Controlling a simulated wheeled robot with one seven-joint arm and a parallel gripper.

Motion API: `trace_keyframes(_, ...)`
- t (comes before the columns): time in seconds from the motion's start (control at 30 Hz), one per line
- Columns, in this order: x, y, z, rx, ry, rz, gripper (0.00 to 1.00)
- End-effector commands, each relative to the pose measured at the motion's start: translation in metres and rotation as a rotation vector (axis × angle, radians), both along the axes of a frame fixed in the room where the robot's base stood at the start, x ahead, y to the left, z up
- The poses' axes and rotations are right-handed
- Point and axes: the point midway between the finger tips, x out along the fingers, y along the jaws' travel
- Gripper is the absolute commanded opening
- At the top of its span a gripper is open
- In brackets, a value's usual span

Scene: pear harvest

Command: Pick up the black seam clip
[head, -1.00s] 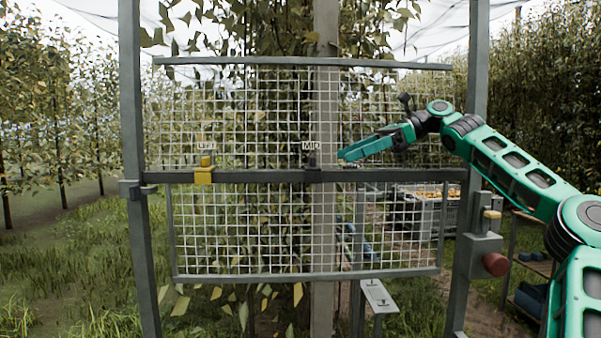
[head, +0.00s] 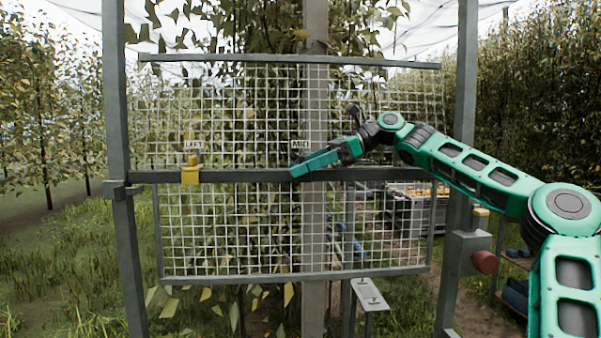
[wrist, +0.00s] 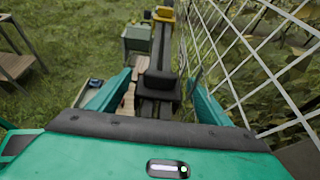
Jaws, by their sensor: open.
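The black seam clip (wrist: 158,87) sits on the grey middle rail (head: 240,176). In the wrist view it shows between my open fingers, with a gap on each side. In the head view my green gripper (head: 299,170) is at the rail just below the MID label (head: 300,144) and hides the clip. My gripper reaches in from the right, its fingers pointing left along the rail. It holds nothing.
A yellow clip (head: 191,174) sits on the rail further left, under the LEFT label (head: 193,145). White mesh panels (head: 220,115) fill the frame above and below the rail. A grey post with a red knob (head: 485,262) stands at the right.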

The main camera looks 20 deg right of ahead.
Motion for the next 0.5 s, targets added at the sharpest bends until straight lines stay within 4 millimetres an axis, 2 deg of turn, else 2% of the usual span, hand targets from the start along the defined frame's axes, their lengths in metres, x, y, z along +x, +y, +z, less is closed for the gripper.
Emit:
trace_keyframes(0.17, 0.0001, 0.0005, -0.0001, 0.000, 0.000, 0.000, 0.72)
trace_keyframes(0.2, 0.0000, 0.0005, 0.0000, 0.000, -0.001, 0.000, 0.69)
trace_keyframes(0.37, 0.0000, 0.0004, 0.0001, 0.000, -0.001, 0.000, 0.31)
trace_keyframes(0.4, 0.0000, 0.0004, 0.0001, 0.000, -0.001, 0.000, 0.28)
trace_keyframes(0.5, 0.0000, 0.0004, 0.0001, 0.000, -0.001, 0.000, 0.28)
